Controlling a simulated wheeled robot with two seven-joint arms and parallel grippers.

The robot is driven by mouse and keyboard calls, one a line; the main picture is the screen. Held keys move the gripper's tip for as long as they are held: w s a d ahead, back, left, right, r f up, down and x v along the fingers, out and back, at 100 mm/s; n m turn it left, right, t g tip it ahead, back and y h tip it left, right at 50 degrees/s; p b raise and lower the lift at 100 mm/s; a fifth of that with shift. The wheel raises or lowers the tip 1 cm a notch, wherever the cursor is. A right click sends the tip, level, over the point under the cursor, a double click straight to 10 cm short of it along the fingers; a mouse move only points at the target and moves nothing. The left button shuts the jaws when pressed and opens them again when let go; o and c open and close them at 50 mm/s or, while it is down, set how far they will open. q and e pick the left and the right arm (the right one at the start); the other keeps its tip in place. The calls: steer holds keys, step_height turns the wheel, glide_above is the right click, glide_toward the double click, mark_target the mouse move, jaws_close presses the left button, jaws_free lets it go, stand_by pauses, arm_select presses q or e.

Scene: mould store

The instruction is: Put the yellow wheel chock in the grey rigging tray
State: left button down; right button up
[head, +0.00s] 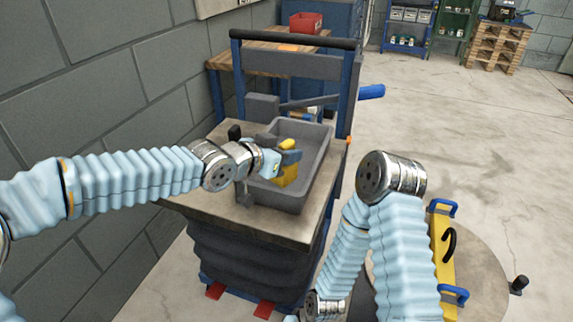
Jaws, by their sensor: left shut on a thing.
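The grey rigging tray (322,160) sits on the wooden top of a lift cart. My left gripper (288,160) reaches over the tray's left wall and is shut on the yellow wheel chock (287,177). The chock is inside the tray's outline, near its front middle, partly hidden by the gripper. I cannot tell whether it touches the tray floor. My right arm bends at the lower right, and its gripper is out of view.
The cart top (225,212) has bare wood in front of the tray. A black push bar (290,40) rises behind it. Behind that stands a wooden bench with a red bin (305,23). A block wall (110,90) runs close along the left. Open floor lies to the right.

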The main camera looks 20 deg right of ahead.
arm_select(q)
steer(key=shift+w+d+f, duration=0.1)
steer(key=shift+w+f, duration=0.1)
steer(key=shift+f, duration=0.8)
steer(key=shift+w+d+f, duration=0.1)
steer(key=shift+w+f, duration=0.1)
steer(key=shift+f, duration=0.8)
steer(key=shift+b, duration=0.3)
steer(key=shift+f, duration=0.15)
steer(key=c, duration=0.9)
jaws_free()
steer(key=shift+a, duration=0.1)
steer(key=shift+a+r, duration=0.1)
steer(key=shift+r, duration=0.15)
steer(key=shift+p+v, duration=1.75)
steer(key=shift+v, duration=4.1)
